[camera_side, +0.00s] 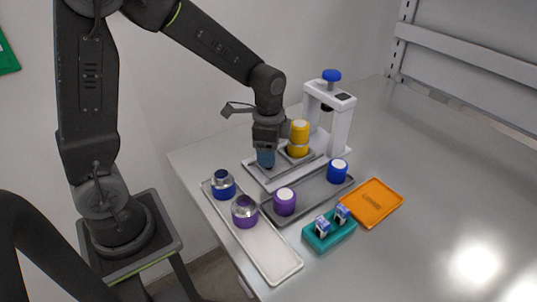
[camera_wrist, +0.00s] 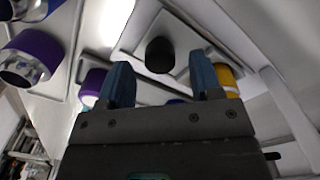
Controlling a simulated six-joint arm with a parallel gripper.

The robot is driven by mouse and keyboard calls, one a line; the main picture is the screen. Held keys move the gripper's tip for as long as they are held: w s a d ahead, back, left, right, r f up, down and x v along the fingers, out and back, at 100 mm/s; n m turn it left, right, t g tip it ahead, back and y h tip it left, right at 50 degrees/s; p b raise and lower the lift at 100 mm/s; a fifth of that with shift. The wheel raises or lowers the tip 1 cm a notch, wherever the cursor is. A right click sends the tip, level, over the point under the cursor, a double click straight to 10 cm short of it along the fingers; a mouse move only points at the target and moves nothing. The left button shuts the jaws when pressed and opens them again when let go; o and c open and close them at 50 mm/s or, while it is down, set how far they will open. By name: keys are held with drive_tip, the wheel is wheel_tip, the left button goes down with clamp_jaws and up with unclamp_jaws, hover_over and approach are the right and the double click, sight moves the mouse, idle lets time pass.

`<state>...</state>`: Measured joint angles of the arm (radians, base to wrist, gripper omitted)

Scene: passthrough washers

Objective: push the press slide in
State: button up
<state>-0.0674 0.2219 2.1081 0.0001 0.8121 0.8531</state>
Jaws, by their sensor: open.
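The press (camera_side: 342,122) is a white frame with a blue knob on top, at the back of the table in the side view. Its slide (camera_side: 313,153) is a pale plate sticking out at the left, bearing a yellow cylinder (camera_side: 299,138) with a white top. A black round knob (camera_wrist: 160,55) shows beyond my fingertips in the wrist view, on a pale plate. My gripper (camera_side: 266,158) points down at the slide's left end, beside the yellow cylinder. In the wrist view my gripper (camera_wrist: 161,80) has its blue fingers apart with nothing clearly held. Contact with the knob cannot be told.
A white tray (camera_side: 270,258) holds blue and purple parts with metal rings. A grey tray (camera_side: 313,198) holds purple and blue white-topped cylinders. A teal block (camera_side: 330,236) and an orange tray (camera_side: 374,203) lie in front. The table's right side is clear.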

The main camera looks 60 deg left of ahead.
drive_tip(key=shift+f, duration=0.9)
clamp_jaws()
